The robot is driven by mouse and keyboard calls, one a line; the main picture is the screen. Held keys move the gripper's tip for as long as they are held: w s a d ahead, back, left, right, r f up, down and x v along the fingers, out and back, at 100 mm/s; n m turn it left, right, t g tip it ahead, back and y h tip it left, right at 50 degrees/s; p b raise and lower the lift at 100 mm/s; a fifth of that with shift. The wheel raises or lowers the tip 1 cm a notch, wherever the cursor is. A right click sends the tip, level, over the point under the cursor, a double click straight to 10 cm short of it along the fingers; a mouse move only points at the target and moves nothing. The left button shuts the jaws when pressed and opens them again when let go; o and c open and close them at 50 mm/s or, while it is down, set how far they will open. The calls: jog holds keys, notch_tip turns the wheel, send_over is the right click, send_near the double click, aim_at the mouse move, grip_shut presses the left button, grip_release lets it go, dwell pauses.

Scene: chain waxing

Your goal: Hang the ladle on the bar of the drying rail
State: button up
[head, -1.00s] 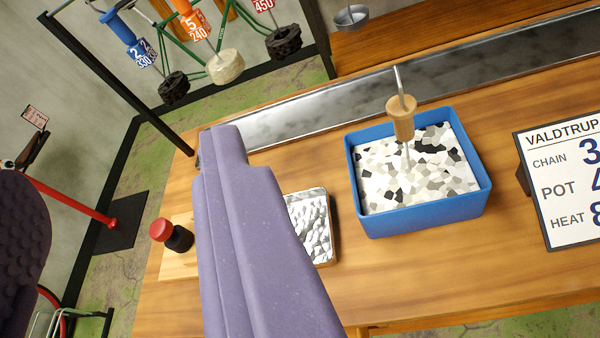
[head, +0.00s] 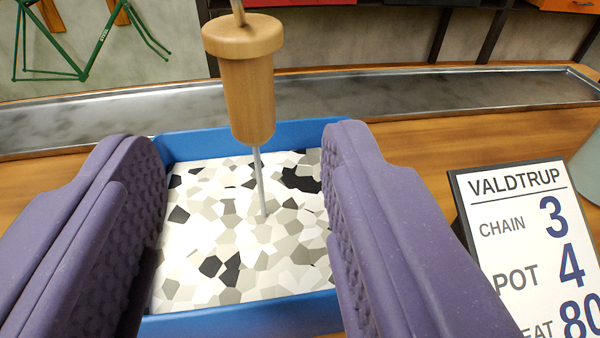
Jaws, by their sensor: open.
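The ladle (head: 248,100) stands nearly upright in a blue tub (head: 240,318) of white, grey and black chips. It has a wooden grip with a wide collar, a metal rod above that leaves the picture, and a thin rod below. The thin rod runs down to the chips; no bowl shows there. My gripper (head: 240,142) is open, its two purple padded fingers at the left and right of the tub. The grip shows between the fingertips, with clear gaps on both sides and no contact. No bar of the drying rail can be made out.
A long metal trough (head: 400,92) runs along the back of the wooden table. A VALDTRUP sign (head: 520,240) stands close to the right finger. A green bicycle frame (head: 80,70) hangs at the back left. Bare wood shows between tub and sign.

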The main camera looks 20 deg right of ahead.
aim_at(240, 18)
jog(key=x, duration=0.8)
jog(key=shift+w+d+f, duration=0.1)
jog(key=shift+w, duration=0.3)
jog(key=shift+c, duration=0.2)
grip_shut()
dwell(0.9)
notch_tip(240, 18, up, 6)
jog(key=p, duration=0.4)
